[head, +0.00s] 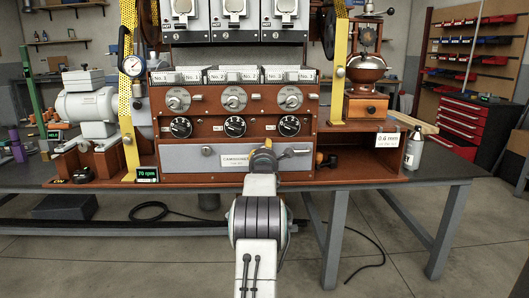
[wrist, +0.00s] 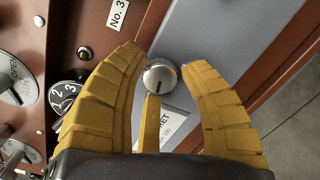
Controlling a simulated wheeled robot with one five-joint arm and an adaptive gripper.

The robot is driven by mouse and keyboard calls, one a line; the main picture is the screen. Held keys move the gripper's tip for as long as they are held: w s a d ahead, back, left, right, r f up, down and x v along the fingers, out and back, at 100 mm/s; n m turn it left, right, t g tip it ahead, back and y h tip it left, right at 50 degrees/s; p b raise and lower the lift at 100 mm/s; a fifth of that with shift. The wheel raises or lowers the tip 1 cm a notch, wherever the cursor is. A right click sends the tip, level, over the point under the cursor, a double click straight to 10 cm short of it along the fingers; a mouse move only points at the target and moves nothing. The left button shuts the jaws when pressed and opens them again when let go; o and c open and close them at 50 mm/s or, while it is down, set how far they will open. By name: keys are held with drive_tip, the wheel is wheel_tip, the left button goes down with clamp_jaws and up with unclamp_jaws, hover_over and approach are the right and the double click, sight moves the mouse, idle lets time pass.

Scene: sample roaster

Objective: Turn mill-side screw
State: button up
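The mill-side screw (wrist: 160,77) is a round silver knurled head with a dark slot, on the grey panel (wrist: 212,45) in the wrist view. In the head view my gripper hides it. My gripper (wrist: 165,62) has its yellow fingers spread on both sides of the screw, with gaps visible, and a third finger just below it. I cannot tell if any finger touches it. In the head view my gripper (head: 265,146) is in front of the right half of the grey panel (head: 185,160), beside the white cabinet label (head: 234,160). Another screw (head: 207,151) sits at the panel's left.
Above the panel are several black dials (head: 235,126) and silver knobs (head: 234,98). A copper mill (head: 366,72) stands at the right, a grey motor (head: 88,105) at the left. A white bottle (head: 413,152) stands at the bench's right. Floor in front is mostly free, with a black cable (head: 370,240).

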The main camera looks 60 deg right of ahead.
clamp_jaws()
drive_tip(key=shift+m, duration=0.3)
drive_tip(key=shift+r+m, duration=0.1)
drive_tip(key=shift+m, duration=3.2)
drive_tip(key=shift+w+a, duration=0.1)
drive_tip(key=shift+o, duration=0.6)
unclamp_jaws()
drive_tip(key=shift+w, duration=0.1)
drive_tip(key=o, duration=0.3)
